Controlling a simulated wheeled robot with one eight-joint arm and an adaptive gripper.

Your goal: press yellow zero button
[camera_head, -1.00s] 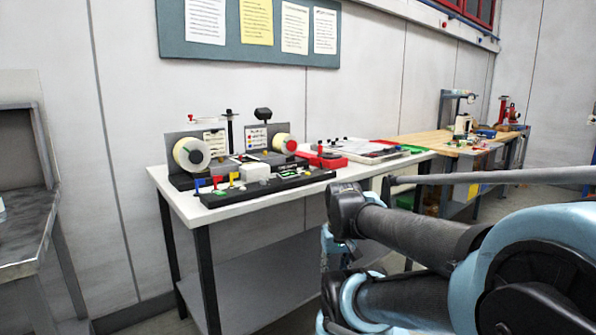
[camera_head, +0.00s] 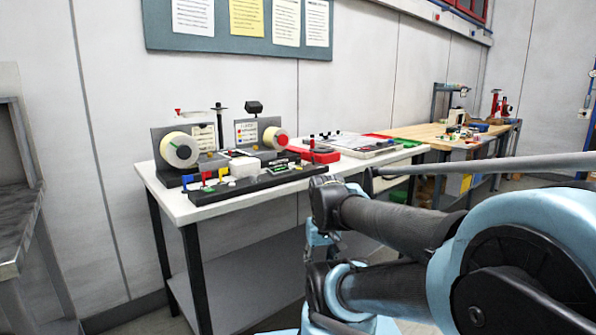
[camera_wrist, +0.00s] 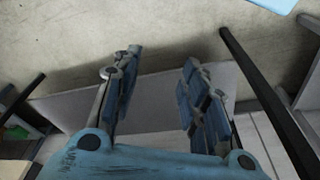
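The label rewinder stands on a white-topped table (camera_head: 182,206) left of centre in the head view, with a white label roll (camera_head: 180,150) and a second roll with a red hub (camera_head: 275,138). A black control strip (camera_head: 258,183) runs along its front. A small yellow part (camera_head: 221,173) stands at the strip's left, beside blue and red ones; I cannot tell for sure that it is the zero button. My gripper (camera_wrist: 155,95) is open and empty in the wrist view, with its two fingers apart above the floor and the table's lower shelf. It is away from the controls.
A red device (camera_head: 322,155) and a tray with papers (camera_head: 355,146) lie on the table's right part. A wooden workbench (camera_head: 415,133) stands further right. A grey metal bench (camera_head: 20,215) is at the left edge. Floor shows between the left bench and the table.

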